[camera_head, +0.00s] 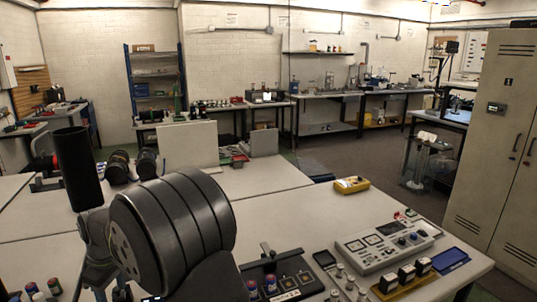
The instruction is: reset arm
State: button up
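A large dark ribbed drum-shaped part of my own arm fills the lower left of the head view, with a grey piece beside it. I cannot make out my gripper or its fingertips. A tall black cylinder (78,168) stands upright behind the grey piece. Its lower end is hidden, so I cannot tell what it rests on or whether anything holds it.
The pale worktable (330,215) has free room in its middle. A tall locker (505,150) stands at the right.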

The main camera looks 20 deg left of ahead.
jog(key=f, duration=0.4)
jog(key=a+f, duration=0.1)
jog(key=f, duration=0.6)
jog(key=shift+s+a+f, duration=0.15)
jog(key=shift+a+f, duration=0.15)
jog(key=shift+f, duration=0.1)
jog(key=r, duration=0.4)
jog(key=shift+w+d+r, duration=0.35)
jog(key=shift+d+r, duration=0.05)
jog(key=w+d+r, duration=0.6)
jog(key=w+d, duration=0.1)
jog(key=d, duration=0.1)
jog(key=a, duration=0.4)
jog(key=s+a+m, duration=0.1)
jog(key=a, duration=0.3)
jog(key=a+r+m, duration=0.1)
jog(key=a, duration=0.3)
jog(key=shift+s, duration=0.35)
jog(key=s+a+f+n, duration=0.2)
jog(key=s+a+f, duration=0.5)
jog(key=s+a, duration=0.15)
jog(key=f, duration=0.4)
jog(key=d+f, duration=0.1)
jog(key=f, duration=0.1)
jog(key=shift+s+f, duration=0.2)
jog(key=shift+s, duration=0.15)
